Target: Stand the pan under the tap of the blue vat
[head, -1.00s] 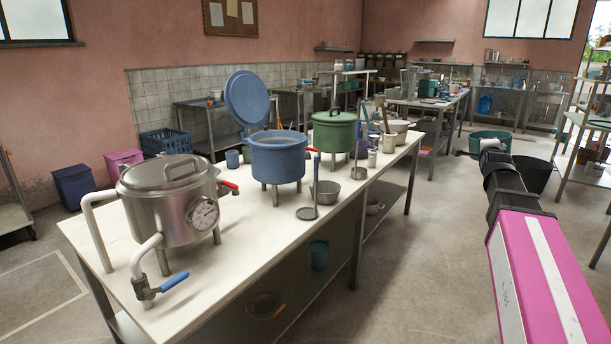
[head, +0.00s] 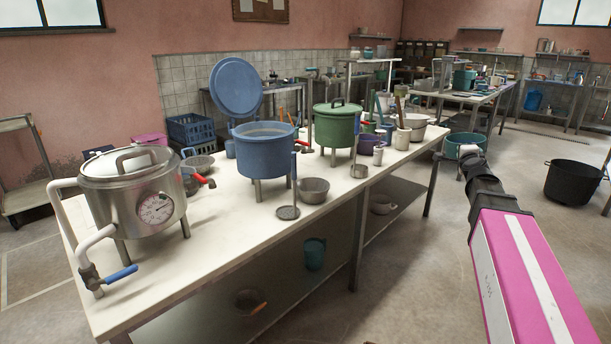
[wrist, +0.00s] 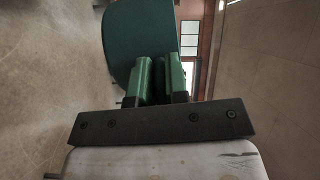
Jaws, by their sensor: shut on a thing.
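The blue vat (head: 265,158) stands on legs on the white table, its round blue lid (head: 236,88) raised behind it. Red-handled taps show at its left (head: 203,180) and right (head: 302,148); I cannot tell which is its own. My gripper (head: 464,162) is out to the right, beyond the table. It is shut on the rim of a teal pan (head: 470,141), partly hidden by my arm in the head view. In the wrist view, the green fingers (wrist: 160,78) pinch the edge of the dark teal pan (wrist: 137,35).
The steel vat (head: 135,190) with a blue-handled tap (head: 121,273) stands left on the table, the green vat (head: 334,130) right. A small metal bowl (head: 313,188) and a skimmer (head: 288,212) lie in front of the blue vat. A black pot (head: 573,182) is on the floor.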

